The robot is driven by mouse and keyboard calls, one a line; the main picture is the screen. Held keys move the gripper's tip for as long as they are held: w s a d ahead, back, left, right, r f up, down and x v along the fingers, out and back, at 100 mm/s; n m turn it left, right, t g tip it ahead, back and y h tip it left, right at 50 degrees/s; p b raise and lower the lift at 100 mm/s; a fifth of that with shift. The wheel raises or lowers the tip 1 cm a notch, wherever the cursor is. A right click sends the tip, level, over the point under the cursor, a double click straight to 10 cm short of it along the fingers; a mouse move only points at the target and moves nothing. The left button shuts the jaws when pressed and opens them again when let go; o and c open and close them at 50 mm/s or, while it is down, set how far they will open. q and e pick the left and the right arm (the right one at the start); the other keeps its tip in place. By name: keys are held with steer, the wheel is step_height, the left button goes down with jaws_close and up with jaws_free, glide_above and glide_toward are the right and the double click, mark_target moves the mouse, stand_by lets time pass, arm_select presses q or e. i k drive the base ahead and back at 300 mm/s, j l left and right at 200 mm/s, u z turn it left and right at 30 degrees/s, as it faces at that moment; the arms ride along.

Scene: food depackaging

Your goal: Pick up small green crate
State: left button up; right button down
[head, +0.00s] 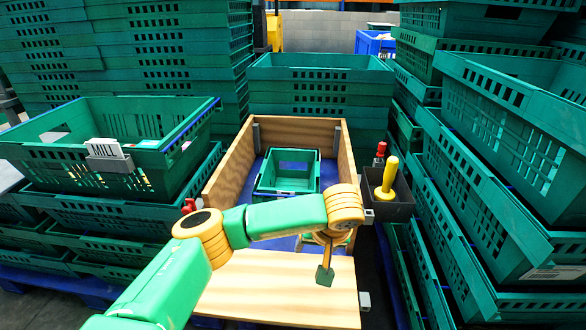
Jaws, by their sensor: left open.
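The small green crate (268,190) sits upright on the blue floor of an open wooden box in the middle of the head view. It looks empty, and its near side is partly hidden by my left arm. My left gripper (325,272) is at the arm's end, in front of and to the right of the crate, over the near wooden board. It is open and apart from the crate. Only one dark, flat fingertip shows clearly, pointing down. My right gripper is not in view.
The wooden box (229,168) has raised side walls around the crate. Tall stacks of large green crates stand left, right (482,190) and behind (320,95). A dark holder (398,208) with a yellow-handled tool (389,176) hangs on the box's right. The near board (270,300) is clear.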

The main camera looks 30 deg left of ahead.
mark_target(294, 182)
steer(key=i+j, duration=0.3)
steer(key=i, duration=0.2)
steer(key=i+j, duration=0.35)
steer(key=i, duration=0.15)
